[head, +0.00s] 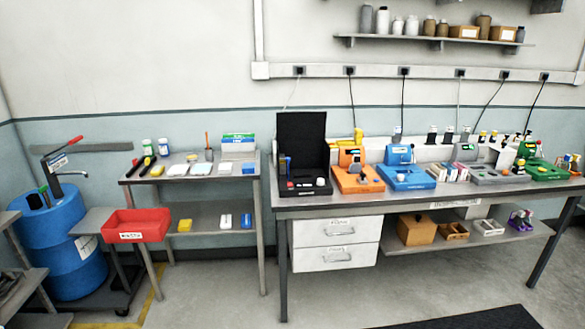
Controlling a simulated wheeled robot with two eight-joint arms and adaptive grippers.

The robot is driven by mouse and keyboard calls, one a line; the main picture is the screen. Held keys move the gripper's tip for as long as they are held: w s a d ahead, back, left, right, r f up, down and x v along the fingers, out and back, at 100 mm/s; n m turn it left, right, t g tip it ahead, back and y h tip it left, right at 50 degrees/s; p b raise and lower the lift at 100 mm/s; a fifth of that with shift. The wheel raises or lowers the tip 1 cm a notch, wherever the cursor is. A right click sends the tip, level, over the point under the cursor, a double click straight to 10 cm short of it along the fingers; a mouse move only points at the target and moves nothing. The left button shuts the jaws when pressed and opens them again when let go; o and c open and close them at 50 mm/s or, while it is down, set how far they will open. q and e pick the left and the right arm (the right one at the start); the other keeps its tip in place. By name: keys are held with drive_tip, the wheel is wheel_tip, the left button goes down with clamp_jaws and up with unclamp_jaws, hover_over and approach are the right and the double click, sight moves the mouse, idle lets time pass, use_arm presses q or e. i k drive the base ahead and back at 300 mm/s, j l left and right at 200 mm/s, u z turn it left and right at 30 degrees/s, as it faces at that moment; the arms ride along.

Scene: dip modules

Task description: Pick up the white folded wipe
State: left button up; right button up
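Several flat white or pale pieces lie in a row on the small grey side table (160,178). A pale flat piece (178,170) is at the left, a white flat piece (201,169) is in the middle, and another white piece (225,168) is to the right. They are small, and I cannot tell for sure which one is the folded wipe. Neither of my grippers is in view.
A yellow item (158,171) and a blue one (248,168) flank the row, with a green-and-white box (238,143) behind. A red bin (137,225) and blue drum (62,240) stand left. A bench (420,199) with coloured stations is right. Floor in front is clear.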

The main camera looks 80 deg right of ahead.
sight(227, 168)
drive_tip(key=z, duration=2.25)
